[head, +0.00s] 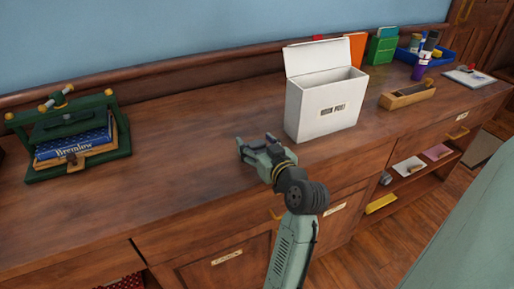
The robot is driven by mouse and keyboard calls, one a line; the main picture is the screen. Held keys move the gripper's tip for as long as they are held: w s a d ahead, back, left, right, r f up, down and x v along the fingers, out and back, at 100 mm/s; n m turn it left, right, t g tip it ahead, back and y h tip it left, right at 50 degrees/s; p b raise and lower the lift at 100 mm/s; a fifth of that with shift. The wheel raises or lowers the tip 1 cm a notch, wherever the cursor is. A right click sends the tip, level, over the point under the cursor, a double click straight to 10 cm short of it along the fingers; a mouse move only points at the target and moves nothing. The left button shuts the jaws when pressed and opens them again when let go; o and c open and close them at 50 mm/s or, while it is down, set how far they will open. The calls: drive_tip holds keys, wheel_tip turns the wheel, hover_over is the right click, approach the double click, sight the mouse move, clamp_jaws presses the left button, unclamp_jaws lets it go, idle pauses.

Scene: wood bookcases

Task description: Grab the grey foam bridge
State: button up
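I cannot pick out a grey foam bridge for certain in the head view. Small greyish pieces (385,178) lie on the open shelf below the counter at the right, too small to identify. My gripper (254,142) is over the front part of the wooden counter, just left of the white box. Its two fingers look apart, with nothing seen between them. The shelf pieces are well to the right of my gripper and lower.
The white lidded box (322,108) stands right of my gripper. A green book press (70,135) holds books at the left. The counter's left-middle is clear.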

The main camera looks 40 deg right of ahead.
drive_tip(key=c, duration=0.8)
drive_tip(key=shift+r, duration=0.1)
drive_tip(key=shift+c, duration=0.2)
